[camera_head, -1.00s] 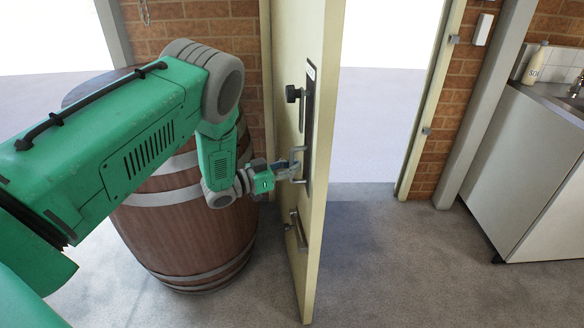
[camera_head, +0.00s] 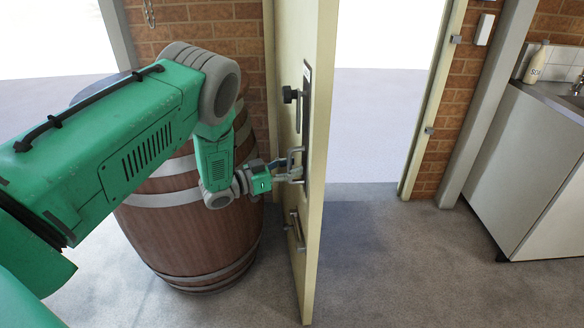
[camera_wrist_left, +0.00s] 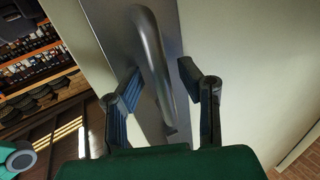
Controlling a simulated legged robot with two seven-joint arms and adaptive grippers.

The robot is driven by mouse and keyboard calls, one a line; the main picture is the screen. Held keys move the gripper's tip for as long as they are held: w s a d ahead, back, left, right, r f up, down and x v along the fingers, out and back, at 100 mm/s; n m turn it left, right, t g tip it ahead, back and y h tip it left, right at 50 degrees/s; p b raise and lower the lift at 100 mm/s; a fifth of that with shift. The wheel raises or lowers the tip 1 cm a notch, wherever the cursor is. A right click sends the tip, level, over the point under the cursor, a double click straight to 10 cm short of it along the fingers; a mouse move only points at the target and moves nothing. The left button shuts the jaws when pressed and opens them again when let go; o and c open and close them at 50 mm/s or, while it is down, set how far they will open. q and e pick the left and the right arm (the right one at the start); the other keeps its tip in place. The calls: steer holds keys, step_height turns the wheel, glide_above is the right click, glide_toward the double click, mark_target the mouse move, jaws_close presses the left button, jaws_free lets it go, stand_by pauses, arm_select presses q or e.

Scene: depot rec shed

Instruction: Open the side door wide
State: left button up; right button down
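The side door (camera_head: 322,130) is a cream panel standing open, seen nearly edge-on, with the doorway to its right. Its pull handle (camera_head: 292,163) sits on a dark metal plate on the left face; in the left wrist view the curved grey bar (camera_wrist_left: 153,55) shows large. My left gripper (camera_head: 287,172) is at this handle. In the wrist view its two fingers (camera_wrist_left: 158,80) are apart, one on each side of the bar, with narrow gaps seeming to show. Contact cannot be judged for certain. My right gripper is out of view.
A wooden barrel (camera_head: 190,225) stands left of the door, behind my left arm, close to the door's path. The doorway floor (camera_head: 375,125) is clear. A sink cabinet (camera_head: 525,165) stands at the right. A lower handle (camera_head: 296,230) is on the door.

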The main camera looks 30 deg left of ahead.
arm_select(q)
steer(key=v, duration=1.2)
steer(key=shift+f, duration=0.1)
